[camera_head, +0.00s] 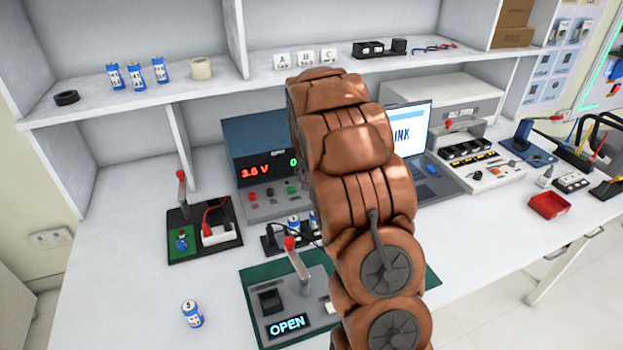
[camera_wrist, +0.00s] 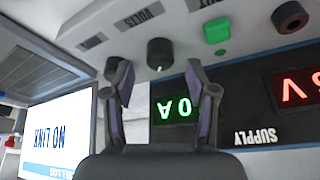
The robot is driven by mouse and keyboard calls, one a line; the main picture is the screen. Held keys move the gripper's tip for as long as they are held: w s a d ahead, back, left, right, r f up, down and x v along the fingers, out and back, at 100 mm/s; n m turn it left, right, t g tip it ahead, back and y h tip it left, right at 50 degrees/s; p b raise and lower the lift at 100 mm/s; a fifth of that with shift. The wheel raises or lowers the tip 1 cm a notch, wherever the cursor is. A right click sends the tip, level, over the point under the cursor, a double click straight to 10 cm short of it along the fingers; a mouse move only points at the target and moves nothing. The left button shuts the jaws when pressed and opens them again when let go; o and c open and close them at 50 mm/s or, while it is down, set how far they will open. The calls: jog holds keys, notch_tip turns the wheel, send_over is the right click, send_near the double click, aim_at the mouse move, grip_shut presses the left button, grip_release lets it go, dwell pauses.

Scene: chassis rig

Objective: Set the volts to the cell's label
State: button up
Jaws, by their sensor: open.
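The blue supply (camera_head: 255,135) stands at the back of the bench, its red display (camera_head: 255,172) reading 3.6 V. In the wrist view, which shows the supply upside down, a dark round knob (camera_wrist: 160,53) sits beside the printed word VOLTS. My gripper (camera_wrist: 160,78) is open, its fingers apart and pointing at the panel with the knob between and just beyond the tips; I cannot tell whether they touch it. A green display (camera_wrist: 174,109) reads 0 A. A blue-and-white cell (camera_head: 192,314) stands on the bench; its label is too small to read. My arm hides the gripper in the head view.
A laptop (camera_head: 412,125) stands right of the supply. A fixture with red lever (camera_head: 297,262) shows OPEN in front. Several cells (camera_head: 137,77) stand on the shelf.

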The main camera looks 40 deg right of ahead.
jog(key=v, duration=0.9)
jog(key=shift+a+r, duration=0.2)
jog(key=shift+r, duration=0.15)
jog(key=shift+s, duration=0.15)
jog(key=s+a+r+n+g+y+p, duration=0.1)
jog(key=s+a+r+n+p, duration=0.15)
jog(key=s+a, duration=0.65)
jog(key=s+a+r+n+g+y+p, duration=0.15)
jog(key=s+a+r, duration=0.25)
jog(key=s+a, duration=0.45)
jog(key=s+a+n+g+p, duration=0.1)
jog(key=s+a, duration=0.3)
jog(key=s, duration=0.7)
jog(key=s+a+n+g, duration=0.2)
jog(key=s+a, duration=0.3)
jog(key=s, duration=0.5)
jog(key=shift+s+r+n+p, duration=0.15)
jog(key=shift+s+n+p, duration=0.2)
jog(key=shift+n, duration=0.15)
jog(key=shift+a, duration=0.1)
jog(key=shift+c, duration=0.4)
